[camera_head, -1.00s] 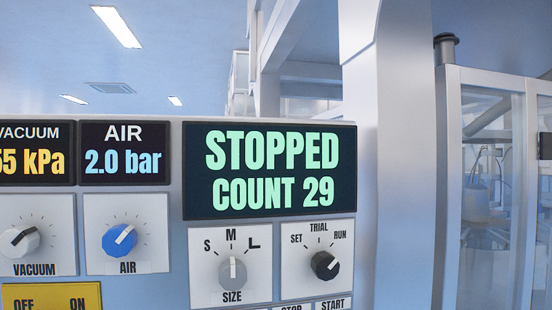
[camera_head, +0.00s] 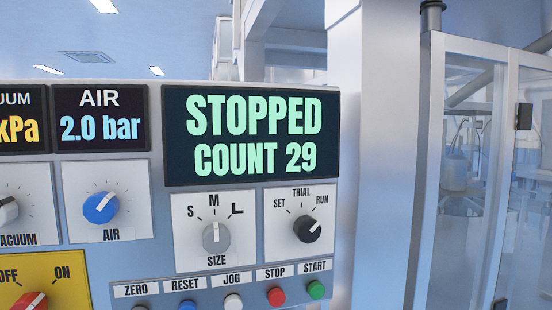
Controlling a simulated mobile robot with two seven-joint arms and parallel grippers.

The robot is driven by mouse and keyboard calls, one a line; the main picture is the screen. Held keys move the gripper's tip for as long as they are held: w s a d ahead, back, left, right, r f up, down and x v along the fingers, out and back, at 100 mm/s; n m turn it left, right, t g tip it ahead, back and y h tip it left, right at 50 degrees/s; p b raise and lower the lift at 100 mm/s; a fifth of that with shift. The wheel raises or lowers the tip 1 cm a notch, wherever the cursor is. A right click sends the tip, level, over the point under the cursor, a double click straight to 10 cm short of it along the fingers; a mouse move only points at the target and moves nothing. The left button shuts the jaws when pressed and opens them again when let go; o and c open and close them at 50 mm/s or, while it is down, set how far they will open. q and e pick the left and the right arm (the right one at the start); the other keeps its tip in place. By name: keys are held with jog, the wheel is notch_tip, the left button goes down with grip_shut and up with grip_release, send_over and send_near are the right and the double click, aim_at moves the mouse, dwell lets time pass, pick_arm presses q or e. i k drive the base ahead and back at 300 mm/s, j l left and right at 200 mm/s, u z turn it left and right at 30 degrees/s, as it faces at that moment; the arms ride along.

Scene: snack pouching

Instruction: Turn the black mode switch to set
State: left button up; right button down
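The black mode switch (camera_head: 307,229) sits on a white plate on the right of the control panel, in the head view. Its plate is marked SET at the left, TRIAL at the top and RUN at the right. The knob's pale pointer line points up and right, toward RUN. The display (camera_head: 252,136) above reads STOPPED, COUNT 29. Neither of my grippers is in view.
The grey size knob (camera_head: 216,237) is just left of the switch, and the blue air knob (camera_head: 101,208) farther left. Below is a row of buttons, including red STOP (camera_head: 276,297) and green START (camera_head: 316,290). A red knob (camera_head: 30,302) is at lower left. A pale column (camera_head: 375,150) stands right of the panel.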

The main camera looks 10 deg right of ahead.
aim_at(307, 229)
jog(key=i+l+u, duration=0.1)
jog(key=l+u, duration=0.7)
jog(key=l, duration=0.15)
jog(key=l+u, duration=0.45)
